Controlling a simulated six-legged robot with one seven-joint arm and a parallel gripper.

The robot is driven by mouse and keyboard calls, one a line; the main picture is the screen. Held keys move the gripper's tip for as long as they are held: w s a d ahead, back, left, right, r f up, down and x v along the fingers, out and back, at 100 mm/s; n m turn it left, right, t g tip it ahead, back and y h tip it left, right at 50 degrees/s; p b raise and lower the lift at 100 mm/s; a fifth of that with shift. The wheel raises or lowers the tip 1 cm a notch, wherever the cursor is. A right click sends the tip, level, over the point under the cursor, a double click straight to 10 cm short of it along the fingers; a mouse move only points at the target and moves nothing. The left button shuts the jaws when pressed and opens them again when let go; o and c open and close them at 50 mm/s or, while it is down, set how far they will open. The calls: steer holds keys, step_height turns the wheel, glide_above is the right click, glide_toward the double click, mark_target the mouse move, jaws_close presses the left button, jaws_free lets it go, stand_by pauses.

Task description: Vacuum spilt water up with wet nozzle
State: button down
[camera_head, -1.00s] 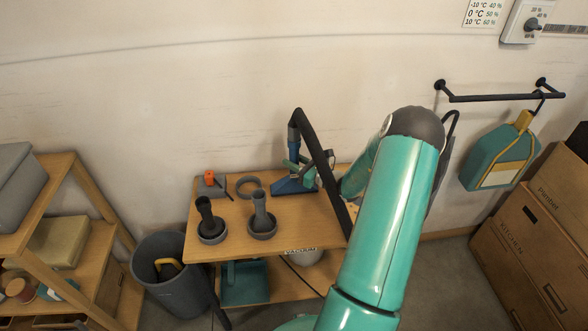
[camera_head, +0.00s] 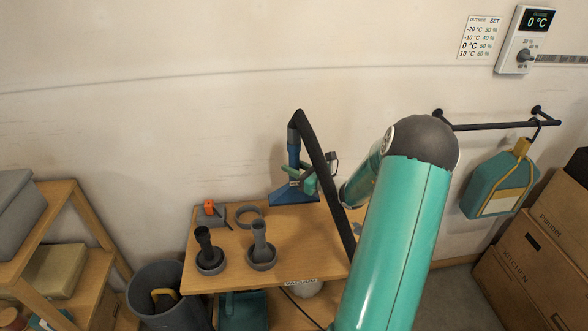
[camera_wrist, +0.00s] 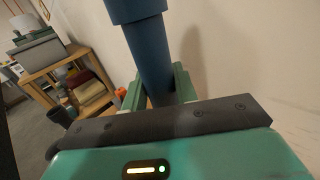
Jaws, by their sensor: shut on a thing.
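The blue wet nozzle (camera_head: 292,193), with a wide flared foot, hangs upright at the back edge of the wooden bench (camera_head: 225,278). Its foot appears raised above the bench top. A black hose (camera_head: 318,160) bends over from its top and runs down to the right. My gripper (camera_head: 309,182) is shut on the nozzle's blue tube; in the wrist view the tube (camera_wrist: 152,62) stands between my green fingers. A white drum labelled VACUUM (camera_head: 303,288) is partly visible under the bench top. I cannot make out the spilt water clearly.
A bin (camera_head: 160,297) is at left, cardboard boxes (camera_head: 535,240) at right. My arm hides the bench's right end.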

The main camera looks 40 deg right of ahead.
mark_target(298, 158)
steer(key=shift+r, duration=2.05)
